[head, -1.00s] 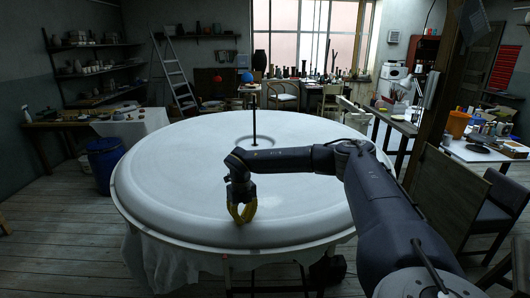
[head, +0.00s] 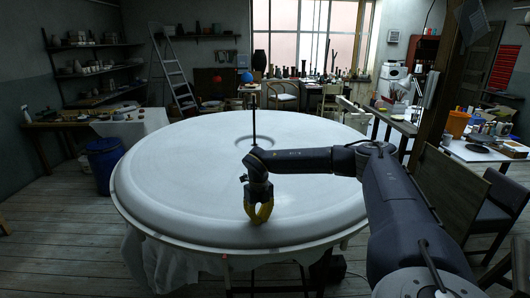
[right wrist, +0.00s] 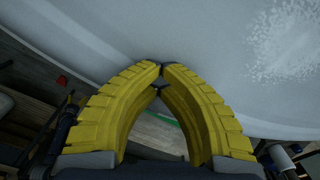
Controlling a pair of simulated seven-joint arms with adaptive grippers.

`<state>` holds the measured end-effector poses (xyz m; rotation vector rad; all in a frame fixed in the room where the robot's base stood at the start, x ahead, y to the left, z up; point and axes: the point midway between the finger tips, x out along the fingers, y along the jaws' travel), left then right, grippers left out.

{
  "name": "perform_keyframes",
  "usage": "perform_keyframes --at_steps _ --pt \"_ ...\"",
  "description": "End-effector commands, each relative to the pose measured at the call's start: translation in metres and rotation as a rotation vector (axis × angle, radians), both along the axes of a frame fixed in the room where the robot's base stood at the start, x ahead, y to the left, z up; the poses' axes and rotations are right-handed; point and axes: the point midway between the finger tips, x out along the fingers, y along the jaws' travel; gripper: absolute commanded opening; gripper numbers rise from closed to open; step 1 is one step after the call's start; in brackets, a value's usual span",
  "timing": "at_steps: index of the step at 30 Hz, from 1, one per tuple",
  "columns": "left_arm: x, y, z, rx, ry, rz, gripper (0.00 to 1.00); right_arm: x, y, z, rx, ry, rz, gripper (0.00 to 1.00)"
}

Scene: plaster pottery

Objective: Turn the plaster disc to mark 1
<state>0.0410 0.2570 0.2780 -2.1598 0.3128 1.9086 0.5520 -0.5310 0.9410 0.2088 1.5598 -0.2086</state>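The plaster disc (head: 180,185) is large, round and white, with a raised rounded rim, and fills the middle of the head view. A thin dark rod (head: 254,125) stands upright at its recessed centre. My right gripper (head: 259,218) has yellow fingers and points down at the disc's near rim. In the right wrist view its fingertips (right wrist: 161,69) meet, with no object seen between them, over the disc's edge (right wrist: 130,45). I cannot tell whether they touch the plaster. No numbered mark is readable. My left gripper is not in view.
The disc lies on a stand with white cloth (head: 165,262) hanging below. A blue barrel (head: 104,165) stands close on the left. A dark wooden chair (head: 500,210) is at the right. The disc's left top is clear.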

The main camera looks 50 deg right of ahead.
Motion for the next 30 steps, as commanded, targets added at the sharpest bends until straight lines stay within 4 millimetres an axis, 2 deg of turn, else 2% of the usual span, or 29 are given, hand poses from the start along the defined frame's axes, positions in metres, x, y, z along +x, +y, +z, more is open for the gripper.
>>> perform_keyframes --at_steps 4,17,30 --pt "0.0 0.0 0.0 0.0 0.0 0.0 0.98 -0.005 -0.005 -0.002 -0.003 0.006 -0.003 0.0" --pt "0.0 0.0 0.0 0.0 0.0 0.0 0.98 -0.005 -0.005 -0.001 -0.001 0.003 0.0 0.0" --pt "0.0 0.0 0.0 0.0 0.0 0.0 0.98 -0.022 -0.025 -0.003 -0.002 0.008 -0.004 0.0"
